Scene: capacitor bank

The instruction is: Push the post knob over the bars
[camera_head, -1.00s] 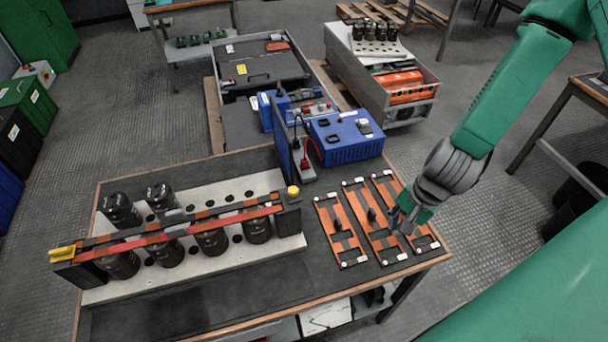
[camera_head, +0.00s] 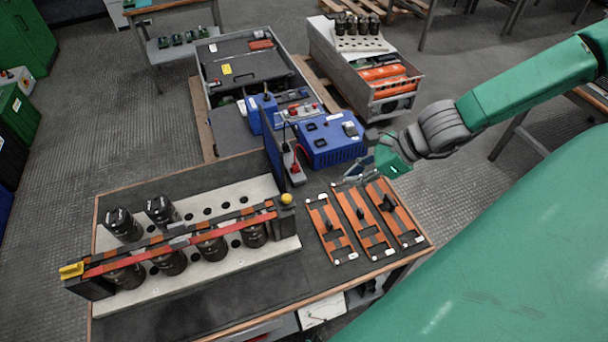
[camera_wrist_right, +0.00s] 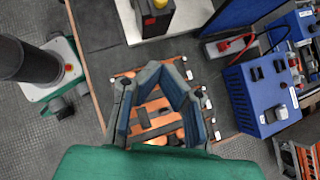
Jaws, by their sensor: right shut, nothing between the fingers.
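A yellow post knob (camera_head: 287,199) sits on top of a dark post at the right end of the red and orange bars (camera_head: 180,243). The bars run across a row of dark capacitors on a pale perforated plate. The knob also shows at the top edge of the right wrist view (camera_wrist_right: 160,3). My right gripper (camera_head: 350,174) is shut and empty. It hangs above the far end of the orange panels, to the right of the knob and apart from it. My left gripper is not in view.
Orange panels with black handles (camera_head: 362,219) lie on the table to the right of the post. A blue box (camera_head: 330,141) and a dark blue upright panel (camera_head: 273,153) stand behind. A yellow handle (camera_head: 72,270) marks the left end of the bars.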

